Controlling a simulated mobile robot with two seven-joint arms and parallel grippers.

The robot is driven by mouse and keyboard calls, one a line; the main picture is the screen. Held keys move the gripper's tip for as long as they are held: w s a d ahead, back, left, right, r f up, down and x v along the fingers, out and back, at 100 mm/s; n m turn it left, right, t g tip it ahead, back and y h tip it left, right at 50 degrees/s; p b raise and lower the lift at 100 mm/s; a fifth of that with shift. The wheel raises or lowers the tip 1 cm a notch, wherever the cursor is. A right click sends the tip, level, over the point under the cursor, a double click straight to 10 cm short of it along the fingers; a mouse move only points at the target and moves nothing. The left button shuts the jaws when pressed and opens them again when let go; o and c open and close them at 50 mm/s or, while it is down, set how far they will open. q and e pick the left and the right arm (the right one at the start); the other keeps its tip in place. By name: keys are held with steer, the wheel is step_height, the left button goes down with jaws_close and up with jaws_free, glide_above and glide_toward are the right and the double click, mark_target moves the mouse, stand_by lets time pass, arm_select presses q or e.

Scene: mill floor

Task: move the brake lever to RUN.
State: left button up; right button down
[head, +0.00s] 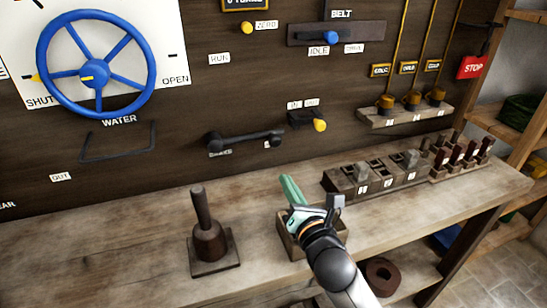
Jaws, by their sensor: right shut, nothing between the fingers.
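The brake lever (245,139) is a dark bar on the brown wall panel. It lies nearly level, with its round pivot at the left and its knob end at the right. A small plate below its left end is partly hidden and hard to read. The RUN plate (219,58) is on the panel well above the pivot. My right gripper (290,184) is shut and empty, its green fingers pointing up and left over the bench, below and right of the lever and apart from it. My left gripper is not in view.
A blue valve wheel (95,74) is at upper left above a dark bar handle (118,142). A yellow-knobbed lever (309,119) is right of the brake lever. A wooden mallet-like tool (209,239) stands on the bench (130,255). A wooden box (290,243) is under my right gripper.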

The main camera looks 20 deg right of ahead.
steer(key=w, duration=1)
steer(key=shift+a, duration=0.15)
steer(key=shift+r, duration=0.15)
